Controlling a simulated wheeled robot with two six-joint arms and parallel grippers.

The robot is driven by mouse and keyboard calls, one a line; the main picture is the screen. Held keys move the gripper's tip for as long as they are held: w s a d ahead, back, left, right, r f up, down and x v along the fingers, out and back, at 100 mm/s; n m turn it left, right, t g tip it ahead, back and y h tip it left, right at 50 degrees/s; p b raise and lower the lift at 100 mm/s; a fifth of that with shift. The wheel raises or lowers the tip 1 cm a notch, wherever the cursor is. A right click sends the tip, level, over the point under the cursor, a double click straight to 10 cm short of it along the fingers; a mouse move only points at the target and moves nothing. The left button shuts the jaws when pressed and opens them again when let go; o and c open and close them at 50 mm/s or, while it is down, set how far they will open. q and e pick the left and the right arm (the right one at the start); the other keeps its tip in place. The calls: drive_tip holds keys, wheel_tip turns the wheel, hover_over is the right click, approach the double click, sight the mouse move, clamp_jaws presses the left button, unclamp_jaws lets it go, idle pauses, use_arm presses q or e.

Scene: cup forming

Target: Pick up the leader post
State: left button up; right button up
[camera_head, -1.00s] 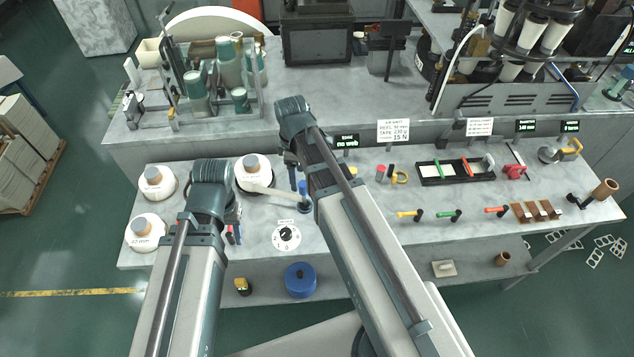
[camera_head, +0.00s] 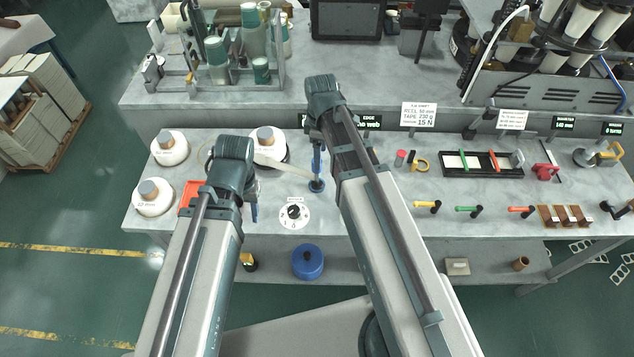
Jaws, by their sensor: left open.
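A slim blue post (camera_head: 317,164) on a round blue base (camera_head: 316,186) stands upright on the front bench; it looks like the leader post. A pale strip runs to it from the upper right white reel (camera_head: 264,137). My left gripper (camera_head: 253,208) points down over the bench, left of the post and apart from it. It is open, and its fingers are mostly hidden behind my wrist. My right gripper (camera_head: 312,132) shows only as a small dark part just above and behind the post's top. Its jaws are too hidden to read, and I cannot tell whether it touches the post.
Two more white reels (camera_head: 168,148) (camera_head: 153,196) and an orange-red tray (camera_head: 189,196) lie at the left. A white dial (camera_head: 294,216) sits in front of the post. A blue canister (camera_head: 307,262) stands below. Handles and a black tray (camera_head: 482,163) fill the right side.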

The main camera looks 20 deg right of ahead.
wheel_tip(320, 180, down, 3)
drive_tip(key=shift+f+b, duration=0.2)
drive_tip(key=shift+b, duration=0.9)
use_arm(q)
wheel_tip(320, 180, down, 3)
drive_tip(key=shift+f, duration=0.15)
use_arm(e)
drive_tip(key=shift+r, duration=0.1)
use_arm(q)
drive_tip(key=shift+f, duration=0.1)
use_arm(e)
drive_tip(key=b, duration=0.5)
hover_over(317, 184)
drive_tip(key=f, duration=0.5)
drive_tip(key=shift+w+d+f, duration=0.1)
drive_tip(key=shift+w+f, duration=0.1)
drive_tip(key=shift+w, duration=0.15)
use_arm(q)
wheel_tip(317, 184, down, 5)
use_arm(e)
drive_tip(key=shift+r, duration=0.1)
clamp_jaws()
